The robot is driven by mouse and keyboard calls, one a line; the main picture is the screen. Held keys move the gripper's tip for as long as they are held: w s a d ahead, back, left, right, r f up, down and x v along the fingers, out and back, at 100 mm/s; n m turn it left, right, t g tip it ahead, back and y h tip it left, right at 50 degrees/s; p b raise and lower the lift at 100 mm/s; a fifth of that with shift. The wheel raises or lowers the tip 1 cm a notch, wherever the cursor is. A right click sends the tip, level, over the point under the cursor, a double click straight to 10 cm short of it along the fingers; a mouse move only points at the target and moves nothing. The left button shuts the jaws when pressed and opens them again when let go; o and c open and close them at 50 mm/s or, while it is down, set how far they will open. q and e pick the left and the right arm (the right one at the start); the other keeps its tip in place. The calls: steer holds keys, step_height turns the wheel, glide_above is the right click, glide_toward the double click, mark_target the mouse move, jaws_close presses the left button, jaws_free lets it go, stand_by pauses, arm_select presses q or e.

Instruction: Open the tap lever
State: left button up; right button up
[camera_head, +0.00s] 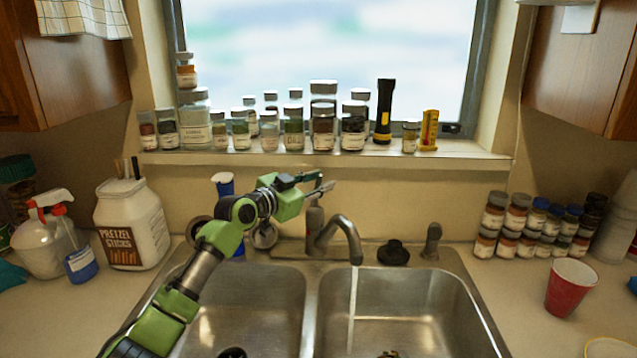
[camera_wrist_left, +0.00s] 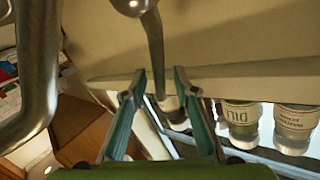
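The metal tap (camera_head: 340,235) stands behind the double sink, and its curved spout hangs over the right basin. In the left wrist view the spout (camera_wrist_left: 37,75) shows at the left. The thin tap lever (camera_wrist_left: 155,50) rises from the round tap body and passes between the fingers of my left gripper (camera_wrist_left: 160,72). In the head view my left gripper (camera_head: 325,179) is above the tap body, its fingers apart and partly hiding the lever. I cannot tell whether either finger touches the lever. My right gripper is out of view.
Several spice jars (camera_head: 240,130) and a black flashlight (camera_head: 384,112) line the window sill (camera_head: 420,152) behind the gripper. A pretzel jar (camera_head: 132,225) stands at left; a red cup (camera_head: 570,287) stands at right. A thin pale streak below the spout looks like water.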

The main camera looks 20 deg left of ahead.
arm_select(q)
steer(key=v, duration=1.2)
stand_by(0.3)
